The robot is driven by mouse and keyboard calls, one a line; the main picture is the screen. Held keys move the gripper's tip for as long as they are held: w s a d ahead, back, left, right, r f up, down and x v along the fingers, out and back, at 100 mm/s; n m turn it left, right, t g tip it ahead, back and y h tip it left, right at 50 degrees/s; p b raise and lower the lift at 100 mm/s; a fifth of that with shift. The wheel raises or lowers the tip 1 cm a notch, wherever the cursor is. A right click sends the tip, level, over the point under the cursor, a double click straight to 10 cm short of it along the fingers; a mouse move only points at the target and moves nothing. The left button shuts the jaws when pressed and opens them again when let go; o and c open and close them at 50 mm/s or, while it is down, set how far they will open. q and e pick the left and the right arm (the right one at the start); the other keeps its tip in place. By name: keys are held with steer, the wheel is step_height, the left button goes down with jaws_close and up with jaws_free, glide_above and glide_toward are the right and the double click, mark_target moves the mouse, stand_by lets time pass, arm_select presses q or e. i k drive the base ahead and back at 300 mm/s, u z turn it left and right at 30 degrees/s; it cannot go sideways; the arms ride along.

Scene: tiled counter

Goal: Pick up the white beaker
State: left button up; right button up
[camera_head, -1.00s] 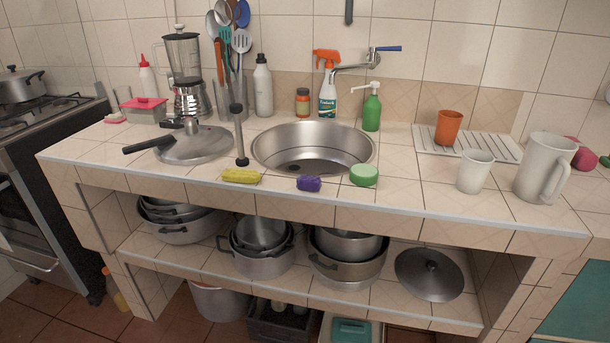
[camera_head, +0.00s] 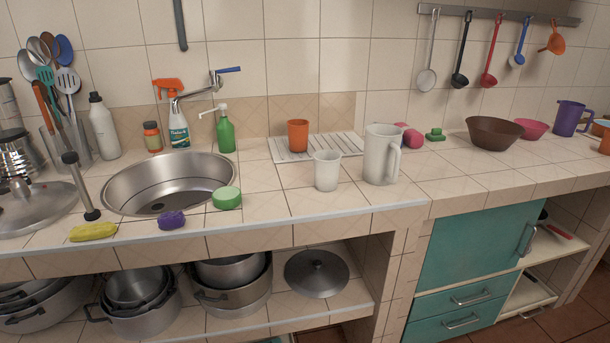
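A white cup-shaped beaker (camera_head: 327,171) without a handle stands upright on the tiled counter, right of the sink and near the front edge. A taller white jug (camera_head: 381,155) with a handle stands close to its right. An orange cup (camera_head: 298,136) stands behind the beaker on a white ribbed drainboard (camera_head: 345,143). Nothing covers the beaker. Neither of my grippers shows in the head view.
A round metal sink (camera_head: 168,184) lies left, with a green sponge (camera_head: 227,198), a purple one (camera_head: 171,220) and a yellow one (camera_head: 93,231) along its front. A brown bowl (camera_head: 494,133) stands right. Counter in front of the jug is clear.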

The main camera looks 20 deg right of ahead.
mark_target(327, 162)
steer(key=k, duration=0.65)
steer(key=u, duration=0.6)
steer(key=i, duration=0.95)
steer(key=z, duration=0.45)
steer(key=i, duration=0.7)
steer(key=z, duration=0.7)
